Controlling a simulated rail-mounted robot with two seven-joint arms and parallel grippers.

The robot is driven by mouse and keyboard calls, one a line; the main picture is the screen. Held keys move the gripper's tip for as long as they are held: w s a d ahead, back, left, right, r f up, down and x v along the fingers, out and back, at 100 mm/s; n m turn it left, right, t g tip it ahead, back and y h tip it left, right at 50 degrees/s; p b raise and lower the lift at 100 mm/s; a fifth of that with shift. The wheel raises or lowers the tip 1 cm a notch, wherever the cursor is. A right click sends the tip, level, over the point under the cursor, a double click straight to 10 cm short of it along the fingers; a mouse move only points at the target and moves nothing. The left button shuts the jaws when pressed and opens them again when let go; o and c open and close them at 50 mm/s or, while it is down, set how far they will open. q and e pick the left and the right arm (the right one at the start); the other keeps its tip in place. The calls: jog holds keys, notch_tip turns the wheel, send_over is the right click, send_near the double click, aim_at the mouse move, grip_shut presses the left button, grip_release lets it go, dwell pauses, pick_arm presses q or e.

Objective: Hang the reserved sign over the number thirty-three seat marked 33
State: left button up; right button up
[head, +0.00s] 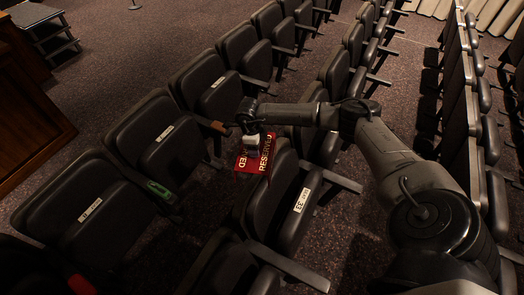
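The red reserved sign (266,158), folded with white lettering on both faces, is at the upper end of a dark seat back (272,188) in the middle row. That seat has a white label (301,200) that seems to read 33, though it is small and turned. My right gripper (252,141), on the arm from the right, is at the top of the sign and appears shut on it. Its fingertips are partly hidden. I cannot tell whether the sign touches the seat back. My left gripper is not in view.
Rows of dark folding seats with armrests run diagonally. Other labelled seats (168,132) stand to the left, one with a green tag (160,189). A red object (82,285) shows at the lower left. Carpeted aisle (140,60), steps (48,38) and a wooden desk (28,110) lie further left.

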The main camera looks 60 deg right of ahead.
jog(key=d+f+m, duration=0.1)
jog(key=d+f+m+b, duration=0.1)
jog(key=d, duration=0.1)
jog(key=shift+s+m, duration=0.15)
jog(key=shift+m, duration=0.25)
jog(key=shift+d+f+m+y+b, duration=0.3)
jog(key=shift+d+f+m+b, duration=0.1)
jog(key=shift+d, duration=0.1)
notch_tip(320, 180, down, 13)
jog(key=b, duration=0.9)
jog(key=shift+r, duration=0.1)
pick_arm(q)
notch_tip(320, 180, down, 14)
jog(key=b, duration=0.2)
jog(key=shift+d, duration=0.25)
pick_arm(e)
jog(key=shift+f, duration=1.4)
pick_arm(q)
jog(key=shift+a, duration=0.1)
pick_arm(e)
jog(key=o, duration=1.3)
